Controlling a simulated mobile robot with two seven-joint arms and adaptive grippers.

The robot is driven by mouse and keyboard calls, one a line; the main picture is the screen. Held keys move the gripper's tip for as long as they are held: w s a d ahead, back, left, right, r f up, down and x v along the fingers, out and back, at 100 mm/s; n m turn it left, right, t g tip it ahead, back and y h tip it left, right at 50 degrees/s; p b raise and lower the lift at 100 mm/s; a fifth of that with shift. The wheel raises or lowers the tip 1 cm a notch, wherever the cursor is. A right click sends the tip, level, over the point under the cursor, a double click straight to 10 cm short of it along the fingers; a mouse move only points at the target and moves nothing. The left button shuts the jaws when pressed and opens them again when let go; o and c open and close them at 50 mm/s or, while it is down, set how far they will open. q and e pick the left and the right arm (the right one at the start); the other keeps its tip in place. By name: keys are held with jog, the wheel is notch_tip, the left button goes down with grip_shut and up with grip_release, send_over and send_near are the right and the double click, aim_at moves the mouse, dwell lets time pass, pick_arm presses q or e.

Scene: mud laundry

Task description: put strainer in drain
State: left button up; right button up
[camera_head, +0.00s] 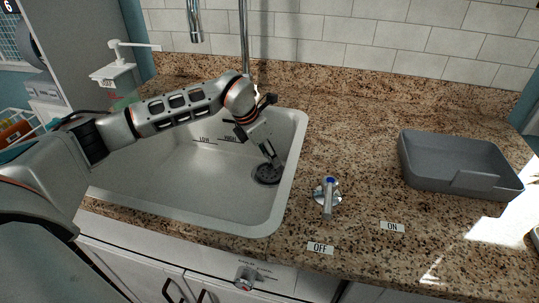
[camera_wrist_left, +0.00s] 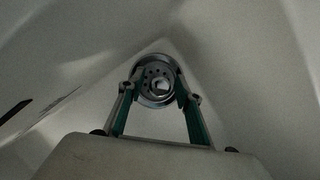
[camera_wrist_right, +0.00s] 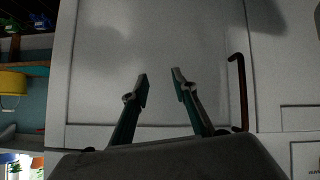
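A round dark strainer (camera_head: 266,177) with holes lies at the drain in the right part of the sink basin (camera_head: 180,198). In the left wrist view the strainer (camera_wrist_left: 153,72) shows holes and a small central knob inside a round metal rim. I cannot tell how fully it is seated. My left gripper (camera_head: 273,160) reaches down into the basin just above it. Its fingers (camera_wrist_left: 159,82) are apart, one on each side of the strainer, with nothing clearly gripped. My right gripper (camera_wrist_right: 160,78) is open and empty, in front of a pale cabinet panel (camera_wrist_right: 150,50).
A faucet (camera_head: 244,40) rises behind the sink. A tap handle (camera_head: 327,196) stands on the granite counter right of the basin, near ON and OFF labels. A grey tray (camera_head: 445,178) sits farther right. A soap dispenser (camera_head: 118,75) stands at the left.

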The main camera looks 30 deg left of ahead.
pick_arm(q)
jog(key=p+v, duration=0.1)
jog(key=v, duration=0.6)
jog(key=shift+r, duration=0.25)
jog(key=shift+s+a, duration=0.1)
